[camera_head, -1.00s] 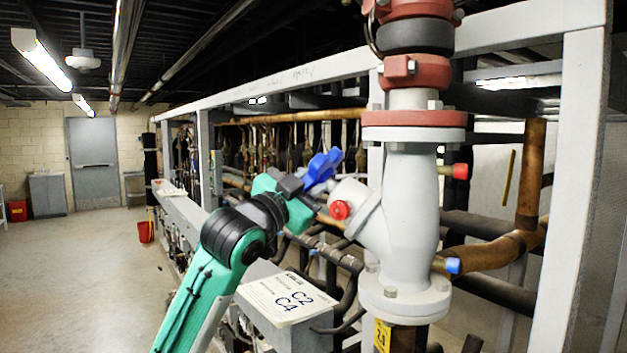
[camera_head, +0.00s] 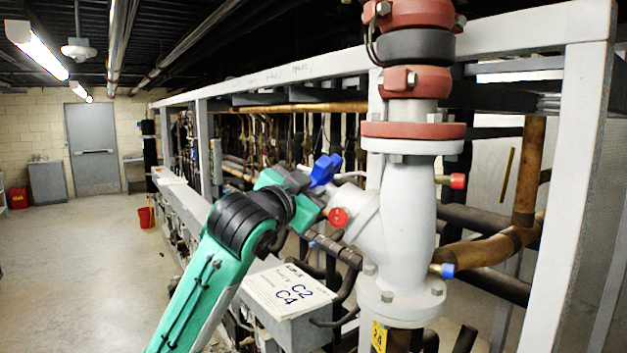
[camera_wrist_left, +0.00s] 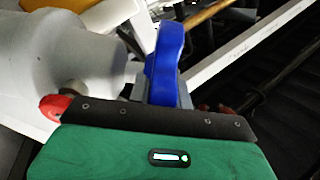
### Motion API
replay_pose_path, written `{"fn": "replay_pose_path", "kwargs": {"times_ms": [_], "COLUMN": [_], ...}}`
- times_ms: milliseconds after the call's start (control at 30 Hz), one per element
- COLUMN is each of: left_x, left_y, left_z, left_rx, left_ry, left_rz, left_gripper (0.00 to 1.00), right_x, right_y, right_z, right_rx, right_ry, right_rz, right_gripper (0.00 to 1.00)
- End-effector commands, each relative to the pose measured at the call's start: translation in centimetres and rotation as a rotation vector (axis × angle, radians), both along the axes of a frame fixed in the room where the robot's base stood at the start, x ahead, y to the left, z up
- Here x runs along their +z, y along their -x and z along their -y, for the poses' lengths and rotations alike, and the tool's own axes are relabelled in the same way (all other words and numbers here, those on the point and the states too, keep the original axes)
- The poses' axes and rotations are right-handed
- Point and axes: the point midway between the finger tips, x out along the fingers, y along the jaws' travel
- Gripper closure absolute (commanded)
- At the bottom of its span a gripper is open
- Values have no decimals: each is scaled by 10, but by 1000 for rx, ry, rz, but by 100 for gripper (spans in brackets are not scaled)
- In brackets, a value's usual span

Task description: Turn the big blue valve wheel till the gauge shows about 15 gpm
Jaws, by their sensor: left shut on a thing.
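The blue valve wheel (camera_head: 325,170) sits at the end of the stem of the big grey valve (camera_head: 408,215), partly hidden by my gripper. My left gripper (camera_head: 308,183) comes in from the lower left and is shut on the wheel. In the left wrist view the blue wheel (camera_wrist_left: 165,62) stands up edge-on beyond the gripper's dark front edge, and the fingertips are mostly hidden. A red cap (camera_head: 338,217) is on the valve body just right of the gripper. No gauge reading can be made out. My right gripper is not in view.
A white frame post (camera_head: 572,190) stands right of the valve, with copper pipe (camera_head: 500,250) between. A grey box with a sheet marked C2 C4 (camera_head: 290,290) lies below the gripper. Open floor (camera_head: 90,270) is at left.

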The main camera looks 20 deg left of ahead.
Motion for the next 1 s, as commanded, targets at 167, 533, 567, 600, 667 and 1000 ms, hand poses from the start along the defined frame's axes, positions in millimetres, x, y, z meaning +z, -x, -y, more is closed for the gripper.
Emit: {"fn": "replay_pose_path", "kwargs": {"times_ms": [167,533,567,600,667,1000], "left_x": [1,0,-1,-2,-3,-14], "left_y": [0,1,3,5,12,83], "left_z": [0,0,-1,-1,-3,-20], "left_rx": [0,0,-1,-1,-1,0], "left_ry": [1,0,1,1,1,-1], "left_rz": [2,2,3,3,4,9], "left_gripper": [70,58,58,58,58,58], "right_x": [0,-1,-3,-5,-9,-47], "right_y": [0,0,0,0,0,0], "right_z": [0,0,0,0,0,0], "right_rx": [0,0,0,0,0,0], "right_ry": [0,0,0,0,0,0], "right_rz": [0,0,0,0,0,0], "right_gripper": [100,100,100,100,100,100]}}
